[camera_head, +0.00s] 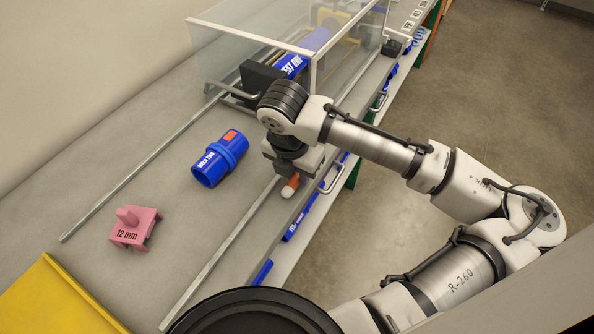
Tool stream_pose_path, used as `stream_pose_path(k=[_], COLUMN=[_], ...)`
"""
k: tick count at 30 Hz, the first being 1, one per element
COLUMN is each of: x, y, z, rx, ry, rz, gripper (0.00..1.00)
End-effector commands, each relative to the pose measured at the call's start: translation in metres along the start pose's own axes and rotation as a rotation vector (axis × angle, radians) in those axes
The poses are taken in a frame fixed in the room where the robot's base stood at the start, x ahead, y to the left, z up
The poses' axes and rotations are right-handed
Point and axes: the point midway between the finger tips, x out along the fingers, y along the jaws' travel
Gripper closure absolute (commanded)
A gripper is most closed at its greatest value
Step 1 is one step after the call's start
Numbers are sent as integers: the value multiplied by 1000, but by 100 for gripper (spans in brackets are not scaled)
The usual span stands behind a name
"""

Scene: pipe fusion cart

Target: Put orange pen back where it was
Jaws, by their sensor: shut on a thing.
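My gripper (291,174) hangs at the end of my arm, near the front rail of the cart. It is shut on the orange pen (290,186), of which only a short orange part with a pale end shows below the jaws. The rest of the pen is hidden by the gripper. The pen is over or just beside the rail near the cart's front edge; I cannot tell if it touches anything.
A blue pipe fitting (213,164) with an orange patch lies left of my gripper. A pink 12 mm block (135,229) and a yellow panel (62,300) are further left. A clear enclosure (243,47) stands behind. Metal rails (142,166) run along the grey top.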

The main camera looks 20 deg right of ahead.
Motion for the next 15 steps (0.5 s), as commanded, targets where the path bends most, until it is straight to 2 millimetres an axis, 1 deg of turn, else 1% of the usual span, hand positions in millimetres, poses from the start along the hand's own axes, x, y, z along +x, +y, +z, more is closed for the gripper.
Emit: stream_pose_path(k=[3, 9, 13, 14, 15], x=[6, 6, 10, 10, 9], y=[0, 0, 0, 0, 0], z=[-2, -1, -2, -2, -2], rx=[-1, 0, 0, 0, 0], ry=[0, 0, 0, 0, 0], rz=[1, 1, 1, 1, 1], gripper=[100, 100, 100, 75, 70])
